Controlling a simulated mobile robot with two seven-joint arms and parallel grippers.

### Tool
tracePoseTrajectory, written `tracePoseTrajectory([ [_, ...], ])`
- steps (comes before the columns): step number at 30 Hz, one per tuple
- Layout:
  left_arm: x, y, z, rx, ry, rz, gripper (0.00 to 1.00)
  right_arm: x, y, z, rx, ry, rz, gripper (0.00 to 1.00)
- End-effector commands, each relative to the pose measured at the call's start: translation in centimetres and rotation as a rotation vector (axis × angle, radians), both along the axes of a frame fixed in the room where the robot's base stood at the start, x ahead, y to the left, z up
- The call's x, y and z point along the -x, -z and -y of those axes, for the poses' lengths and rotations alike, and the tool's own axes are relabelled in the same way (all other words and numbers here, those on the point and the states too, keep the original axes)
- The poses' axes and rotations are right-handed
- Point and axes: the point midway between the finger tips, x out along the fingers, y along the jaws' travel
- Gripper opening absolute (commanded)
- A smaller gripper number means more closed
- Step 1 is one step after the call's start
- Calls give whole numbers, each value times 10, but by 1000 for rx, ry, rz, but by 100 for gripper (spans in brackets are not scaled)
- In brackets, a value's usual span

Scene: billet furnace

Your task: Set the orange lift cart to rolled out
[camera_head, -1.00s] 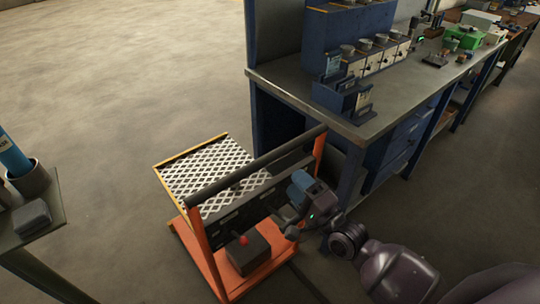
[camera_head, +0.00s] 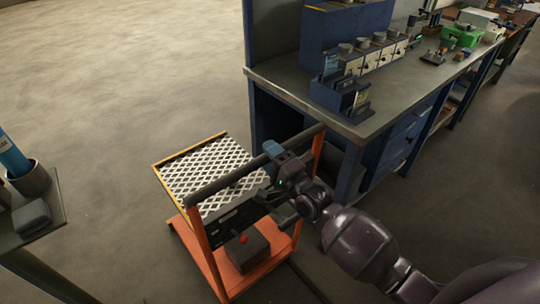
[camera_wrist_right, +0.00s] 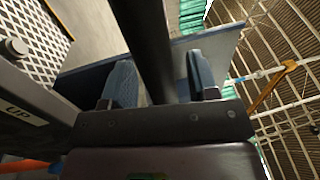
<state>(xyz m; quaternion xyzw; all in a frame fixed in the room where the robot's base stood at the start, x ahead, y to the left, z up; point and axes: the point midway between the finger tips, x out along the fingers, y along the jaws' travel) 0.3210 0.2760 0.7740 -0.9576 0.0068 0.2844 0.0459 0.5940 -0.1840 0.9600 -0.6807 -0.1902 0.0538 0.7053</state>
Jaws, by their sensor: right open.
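The orange lift cart (camera_head: 208,256) stands on the floor left of the workbench, with a diamond-plate deck (camera_head: 213,167) and a dark handle bar (camera_head: 222,180) across two orange posts. In the head view my right gripper (camera_head: 268,165) is at the right half of the handle bar, its blue finger at the bar. In the right wrist view the handle bar (camera_wrist_right: 145,40) runs between the two open fingers of my right gripper (camera_wrist_right: 160,82); a gap shows on at least one side. The cart's wheels are hidden. My left gripper is in neither view.
The workbench (camera_head: 290,85) with blue legs stands close to the cart's right side. A small table (camera_head: 50,218) with a cup and a blue bottle is at the left. Open floor (camera_head: 110,90) lies beyond the cart's deck.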

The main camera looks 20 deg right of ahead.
Motion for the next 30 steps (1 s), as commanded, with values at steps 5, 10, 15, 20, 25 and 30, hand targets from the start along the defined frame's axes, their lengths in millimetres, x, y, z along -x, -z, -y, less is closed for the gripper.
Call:
tracePoseTrajectory([
  [5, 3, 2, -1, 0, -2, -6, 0, 0, 0, 0, 0, 0, 0, 42],
  [10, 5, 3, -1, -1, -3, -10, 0, 0, 0, 0, 1, 0, 0, 16],
  [15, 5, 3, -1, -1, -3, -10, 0, 0, 0, 0, 1, 0, 0, 0],
  [20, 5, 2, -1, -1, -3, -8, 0, 2, 0, 1, 1, 0, -1, 0],
  [25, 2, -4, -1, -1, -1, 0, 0, 13, 0, 5, 3, 0, -2, 0],
  [30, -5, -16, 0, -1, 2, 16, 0, 36, 0, 13, 4, 0, -4, 0],
])
